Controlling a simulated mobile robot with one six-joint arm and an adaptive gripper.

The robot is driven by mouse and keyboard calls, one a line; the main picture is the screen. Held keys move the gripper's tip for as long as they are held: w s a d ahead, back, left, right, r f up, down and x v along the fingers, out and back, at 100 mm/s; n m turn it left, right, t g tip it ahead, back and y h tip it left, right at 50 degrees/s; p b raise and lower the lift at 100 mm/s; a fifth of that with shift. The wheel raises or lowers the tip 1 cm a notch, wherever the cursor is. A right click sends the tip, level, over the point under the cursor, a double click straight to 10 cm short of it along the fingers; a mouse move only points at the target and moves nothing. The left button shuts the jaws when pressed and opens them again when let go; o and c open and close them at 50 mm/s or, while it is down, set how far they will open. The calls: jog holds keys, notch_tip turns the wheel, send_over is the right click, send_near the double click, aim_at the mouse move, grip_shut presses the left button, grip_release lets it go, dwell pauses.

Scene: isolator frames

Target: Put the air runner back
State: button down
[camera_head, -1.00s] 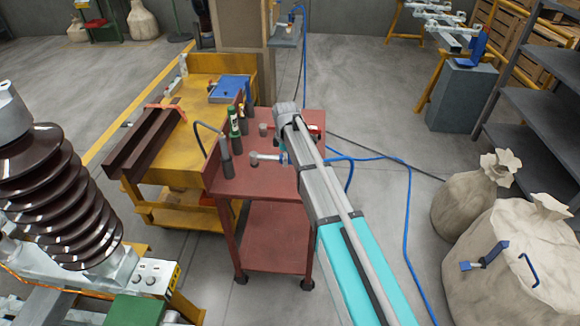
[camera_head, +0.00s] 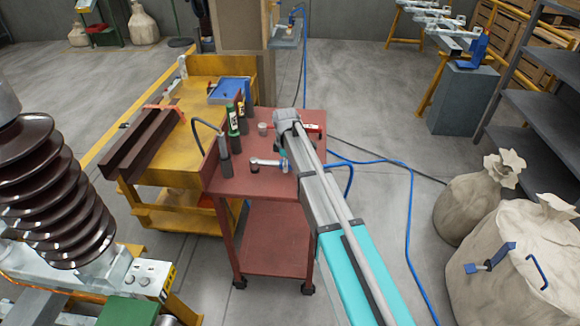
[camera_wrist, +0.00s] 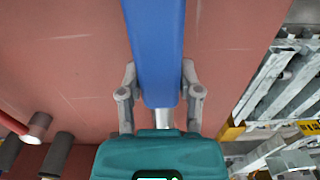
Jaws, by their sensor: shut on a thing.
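In the wrist view the air runner, a long blue body (camera_wrist: 157,45), lies between the two grey fingers of my gripper (camera_wrist: 160,88). The fingers are shut on it, one on each side. A short silvery part shows at its near end, and its far end runs out of the picture. Red cart top lies behind it. In the head view my arm hides most of my gripper (camera_head: 283,157), which is over the right part of the red cart (camera_head: 225,183). I cannot tell there whether the air runner touches the cart.
A grey tool with a round head (camera_head: 265,162) is on the cart beside my gripper. Dark upright holders (camera_head: 225,160) and a green bottle-like item (camera_head: 233,120) stand along its left side. A yellow bench (camera_head: 185,130) adjoins it. A blue hose (camera_head: 408,210) runs over the floor.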

jog(key=shift+f, duration=0.15)
jog(key=shift+c, duration=1.4)
grip_release()
jog(key=shift+r, duration=0.25)
notch_tip(320, 180, up, 12)
jog(key=p, duration=1.2)
jog(key=s+d+m, duration=1.7)
jog(key=s+d, duration=0.6)
jog(key=s, duration=0.3)
jog(key=shift+d+m, duration=0.2)
jog(key=shift+m, duration=0.1)
